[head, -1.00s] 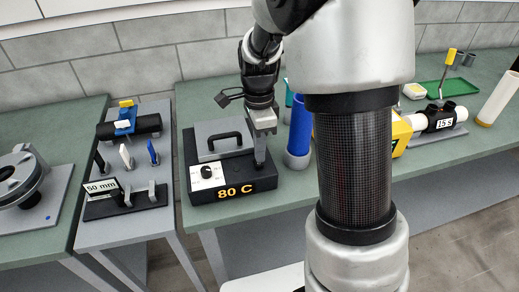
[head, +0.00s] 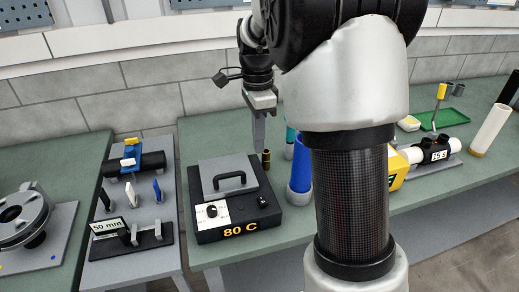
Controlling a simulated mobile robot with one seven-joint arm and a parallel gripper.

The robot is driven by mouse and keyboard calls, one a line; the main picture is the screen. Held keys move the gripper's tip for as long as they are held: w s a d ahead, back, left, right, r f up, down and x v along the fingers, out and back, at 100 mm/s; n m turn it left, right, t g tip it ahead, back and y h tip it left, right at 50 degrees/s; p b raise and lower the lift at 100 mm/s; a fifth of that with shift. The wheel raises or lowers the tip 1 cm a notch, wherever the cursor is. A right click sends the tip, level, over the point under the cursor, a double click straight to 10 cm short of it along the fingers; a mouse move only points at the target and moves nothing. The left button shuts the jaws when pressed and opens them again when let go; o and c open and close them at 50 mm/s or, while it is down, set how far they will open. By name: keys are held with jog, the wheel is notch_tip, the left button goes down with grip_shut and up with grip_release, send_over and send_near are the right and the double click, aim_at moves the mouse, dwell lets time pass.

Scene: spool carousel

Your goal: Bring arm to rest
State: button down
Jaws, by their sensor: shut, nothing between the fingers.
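My gripper (head: 259,133) hangs from my arm in the upper middle of the head view, fingers pointing down. The fingers look closed together, with nothing held. In the picture they appear behind and above the right back part of the black box marked 80 C (head: 245,218). That box has a grey lid with a black handle (head: 230,181) and a white panel with a knob. A small brass-coloured cylinder (head: 266,158) shows just below and right of the fingertips; I cannot tell the gap between them.
A blue cylinder (head: 300,172) stands right of the box, partly hidden by my arm. A yellow block (head: 398,167) and a 15 s fixture (head: 436,153) lie further right. The 50 mm rack (head: 131,238) and a round grey fixture (head: 25,215) are on the left.

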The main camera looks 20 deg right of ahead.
jog(key=s+a+r+n+t+p, duration=0.1)
jog(key=s+r+n+t, duration=0.1)
jog(key=s+n, duration=0.4)
jog(key=s+r+n+t+p, duration=0.1)
jog(key=s+r+n+t, duration=0.1)
jog(key=s+r+n, duration=0.3)
jog(key=s+a+r+n+t+p, duration=0.1)
jog(key=s+r+n+t, duration=0.1)
jog(key=s+n, duration=0.5)
jog(key=shift+s+a+r, duration=0.3)
jog(key=shift+s+r, duration=0.5)
jog(key=shift+s, duration=1.05)
